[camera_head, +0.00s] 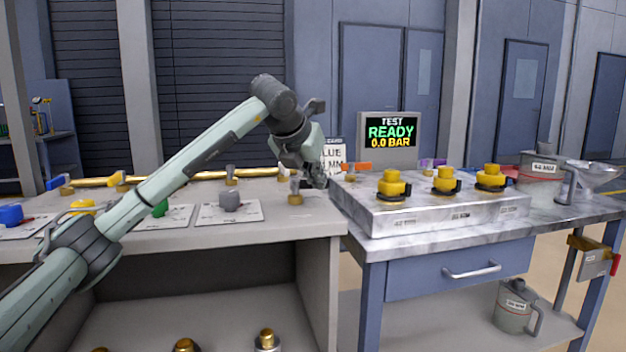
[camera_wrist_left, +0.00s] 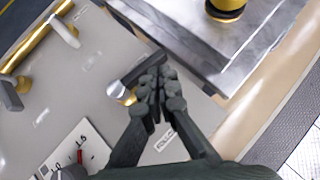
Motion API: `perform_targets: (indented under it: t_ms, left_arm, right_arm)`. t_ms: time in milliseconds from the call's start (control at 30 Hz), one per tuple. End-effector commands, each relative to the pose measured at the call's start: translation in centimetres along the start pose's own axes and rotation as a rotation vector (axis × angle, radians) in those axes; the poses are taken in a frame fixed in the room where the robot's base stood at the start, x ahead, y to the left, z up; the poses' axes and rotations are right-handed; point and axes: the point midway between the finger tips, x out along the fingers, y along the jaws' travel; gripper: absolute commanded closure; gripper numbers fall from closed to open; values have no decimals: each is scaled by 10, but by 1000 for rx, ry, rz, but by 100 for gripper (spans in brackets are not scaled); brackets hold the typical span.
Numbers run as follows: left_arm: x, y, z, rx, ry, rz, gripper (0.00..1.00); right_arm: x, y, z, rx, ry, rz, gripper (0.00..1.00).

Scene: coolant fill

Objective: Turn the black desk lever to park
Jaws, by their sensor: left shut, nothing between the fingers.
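The black desk lever (camera_wrist_left: 143,70) shows in the left wrist view as a dark handle on a silver and brass hub. It points toward the marble block's edge. In the head view its brass base (camera_head: 293,197) stands near the grey desk's right end, and its handle is mostly hidden by my gripper. My left gripper (camera_head: 319,182) is shut and empty, low over the desk beside the lever. In the left wrist view its closed fingertips (camera_wrist_left: 160,88) overlap the handle's side; I cannot tell if they touch it. My right gripper is not in view.
A marble block (camera_head: 440,212) with yellow valves (camera_head: 393,186) stands right of the lever. An orange-handled lever (camera_head: 357,166) is just behind. A grey knob (camera_head: 230,201) on a white plate stands left. A screen (camera_head: 390,133) reads "TEST READY 0.0 BAR".

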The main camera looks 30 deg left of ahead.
Motion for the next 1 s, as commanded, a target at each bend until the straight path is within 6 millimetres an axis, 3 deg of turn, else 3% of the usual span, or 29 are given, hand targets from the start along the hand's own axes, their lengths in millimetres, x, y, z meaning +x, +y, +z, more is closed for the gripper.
perform_targets:
  t_ms: [1000]
  left_arm:
    - [5, 0, 5, 1, 0, -1, 100]
  right_arm:
    - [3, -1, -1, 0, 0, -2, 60]
